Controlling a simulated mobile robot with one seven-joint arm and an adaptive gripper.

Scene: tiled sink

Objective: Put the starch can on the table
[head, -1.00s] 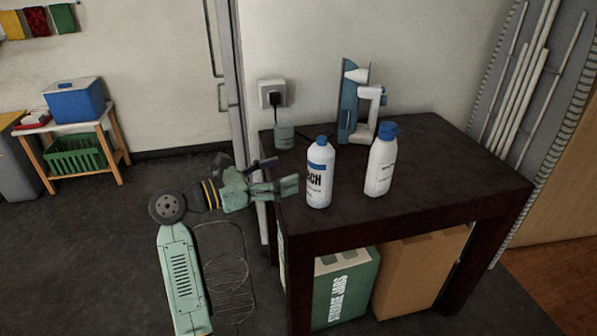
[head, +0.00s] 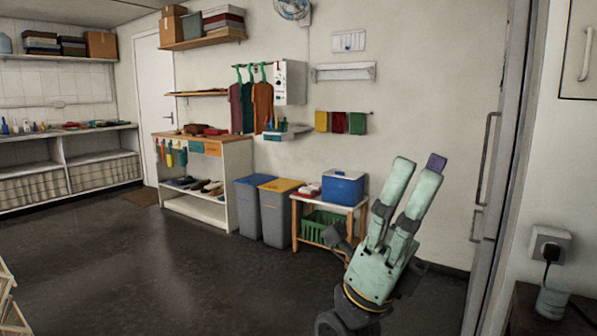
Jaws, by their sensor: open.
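No starch can shows clearly in the head view now. A corner of the dark table (head: 522,318) shows at the bottom right. A small grey-green cup-like container (head: 553,301) stands on it, below a wall plug. The rest of the dark tabletop is out of view.
A small wooden stand (head: 301,205) holds a blue cooler (head: 343,188) and a green crate (head: 322,226), partly behind my gripper. Grey bins (head: 247,210) stand beside it. A shelf unit (head: 229,165) is farther left. The floor (head: 170,290) at centre left is clear.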

